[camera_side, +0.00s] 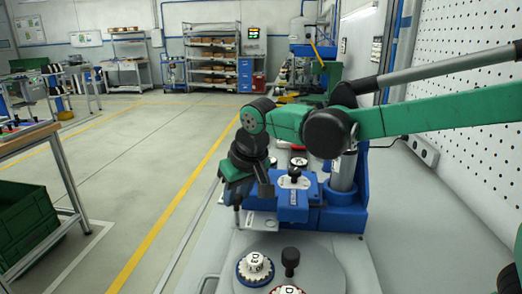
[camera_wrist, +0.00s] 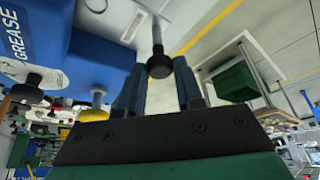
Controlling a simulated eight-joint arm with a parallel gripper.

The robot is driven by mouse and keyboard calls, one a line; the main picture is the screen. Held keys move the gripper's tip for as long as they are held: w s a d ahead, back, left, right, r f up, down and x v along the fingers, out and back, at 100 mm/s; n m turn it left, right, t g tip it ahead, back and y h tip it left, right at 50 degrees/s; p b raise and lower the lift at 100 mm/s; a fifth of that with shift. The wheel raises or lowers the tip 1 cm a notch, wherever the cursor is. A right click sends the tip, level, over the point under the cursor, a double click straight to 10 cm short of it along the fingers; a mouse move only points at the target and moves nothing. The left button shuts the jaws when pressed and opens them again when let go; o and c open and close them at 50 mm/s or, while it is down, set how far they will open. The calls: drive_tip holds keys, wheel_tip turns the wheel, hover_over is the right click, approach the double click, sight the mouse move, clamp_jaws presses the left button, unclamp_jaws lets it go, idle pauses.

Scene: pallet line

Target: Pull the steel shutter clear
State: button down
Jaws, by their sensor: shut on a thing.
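My gripper (camera_side: 239,202) points down at the left end of the blue fixture (camera_side: 292,212). In the wrist view, my gripper (camera_wrist: 157,80) has its two fingers closed on a black knob (camera_wrist: 158,64) on a steel stem (camera_wrist: 156,32). The stem (camera_side: 237,217) also shows below the fingers in the side view. A pale grey plate (camera_side: 262,222) beside the stem, low on the fixture, looks like the steel shutter. Its joint with the stem is not clear, and my gripper hides the knob in the side view.
A grey round plate in front carries a blue-rimmed piece (camera_side: 255,267), a red-rimmed piece (camera_side: 287,290) and a black knob (camera_side: 290,257). A blue housing marked GREASE (camera_wrist: 90,60) is close at left in the wrist view. A perforated wall (camera_side: 470,110) stands at right; open floor lies left.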

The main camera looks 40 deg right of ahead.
drive_tip(key=shift+w+a, duration=0.55)
drive_tip(key=c, duration=0.6)
unclamp_jaws()
drive_tip(key=shift+v, duration=2.85)
